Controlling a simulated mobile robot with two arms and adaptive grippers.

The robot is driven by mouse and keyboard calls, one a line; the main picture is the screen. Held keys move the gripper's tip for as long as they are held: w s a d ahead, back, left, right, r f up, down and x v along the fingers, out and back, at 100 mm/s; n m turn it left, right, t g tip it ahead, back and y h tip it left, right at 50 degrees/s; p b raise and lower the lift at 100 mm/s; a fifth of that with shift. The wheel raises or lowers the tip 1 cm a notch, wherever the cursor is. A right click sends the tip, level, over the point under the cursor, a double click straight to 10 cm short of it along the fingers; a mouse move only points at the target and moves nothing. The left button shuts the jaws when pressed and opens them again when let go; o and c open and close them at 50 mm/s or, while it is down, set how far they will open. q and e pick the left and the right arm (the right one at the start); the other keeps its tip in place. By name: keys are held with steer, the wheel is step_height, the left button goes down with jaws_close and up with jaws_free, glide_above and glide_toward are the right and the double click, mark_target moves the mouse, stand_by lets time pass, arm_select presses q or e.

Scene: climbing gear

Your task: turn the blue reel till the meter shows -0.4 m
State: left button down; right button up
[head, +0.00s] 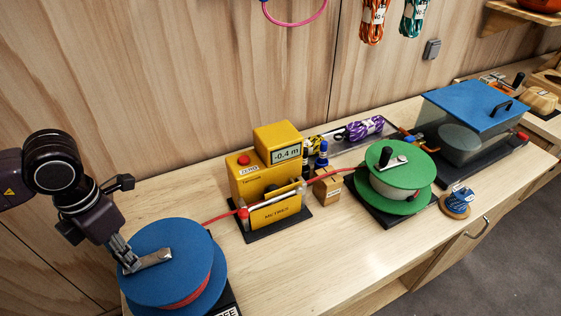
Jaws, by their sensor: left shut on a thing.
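The blue reel (188,251) stands at the lower left of the bench with red rope wound on it. My left gripper (128,266) is shut at the crank on its top, and the fingers hide the crank's knob. The yellow meter (262,178) stands in the middle, and its display (286,154) reads -0.4 m. The red rope (220,217) runs from the blue reel through the meter to the green reel (400,172). My right gripper is not in view.
A wooden block (327,187) stands between the meter and the green reel. A blue-lidded clear box (474,118) stands at the back right. A purple rope bundle (364,128) lies in a tray behind. The bench front (330,255) is clear.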

arm_select(q)
steer(key=shift+s, duration=0.15)
stand_by(0.7)
steer(key=shift+s+d+f+b, duration=0.1)
steer(key=shift+s+d+b, duration=0.15)
steer(key=shift+b, duration=0.1)
steer(key=shift+s+d+b, duration=0.3)
steer(key=shift+s+d, duration=0.1)
steer(key=shift+s, duration=0.05)
steer(key=c, duration=1.7)
jaws_free()
steer(key=shift+o, duration=0.2)
